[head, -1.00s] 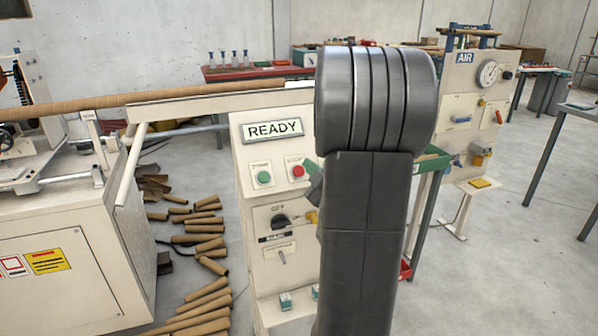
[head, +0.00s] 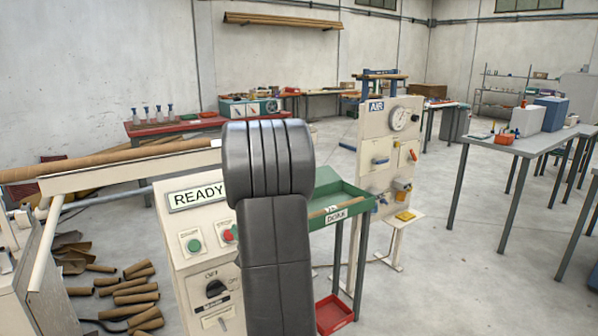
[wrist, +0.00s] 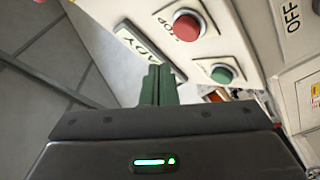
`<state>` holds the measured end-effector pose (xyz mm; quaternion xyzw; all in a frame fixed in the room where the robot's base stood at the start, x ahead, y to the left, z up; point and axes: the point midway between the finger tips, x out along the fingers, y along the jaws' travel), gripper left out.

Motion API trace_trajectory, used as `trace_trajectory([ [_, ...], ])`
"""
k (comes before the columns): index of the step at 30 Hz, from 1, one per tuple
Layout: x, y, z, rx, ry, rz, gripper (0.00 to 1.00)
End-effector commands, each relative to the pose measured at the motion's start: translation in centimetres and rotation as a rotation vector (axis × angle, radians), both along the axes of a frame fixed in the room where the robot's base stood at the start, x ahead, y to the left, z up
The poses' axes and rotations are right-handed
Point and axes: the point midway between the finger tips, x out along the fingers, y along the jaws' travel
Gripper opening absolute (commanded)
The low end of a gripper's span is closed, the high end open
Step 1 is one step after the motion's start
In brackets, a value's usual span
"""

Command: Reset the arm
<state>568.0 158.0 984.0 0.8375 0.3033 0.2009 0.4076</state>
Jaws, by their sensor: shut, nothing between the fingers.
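My gripper (wrist: 159,85) shows in the wrist view with its two green fingers together and nothing between them. It points toward the control panel with the red stop button (wrist: 188,24) and the green start button (wrist: 223,74); I cannot tell its distance from them. In the head view my dark arm stands upright in front of the control cabinet (head: 172,236), and the gripper is hidden there. The cabinet's sign (head: 196,196) reads READY.
A green tray (head: 345,203) stands right of my arm, with a red bin (head: 334,314) below it. The AIR panel (head: 386,150) is behind. Cardboard tubes (head: 130,290) litter the floor at left. Tables (head: 520,143) stand at right; the floor between is open.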

Motion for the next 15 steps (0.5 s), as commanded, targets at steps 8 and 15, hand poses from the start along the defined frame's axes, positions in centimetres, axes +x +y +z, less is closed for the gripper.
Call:
trace_trajectory([
  [8,-1.7,-1.2,1.9,0.001,-0.004,-0.004,0.0],
  [15,-3.3,-2.3,3.5,0.002,-0.003,-0.002,0.0],
])
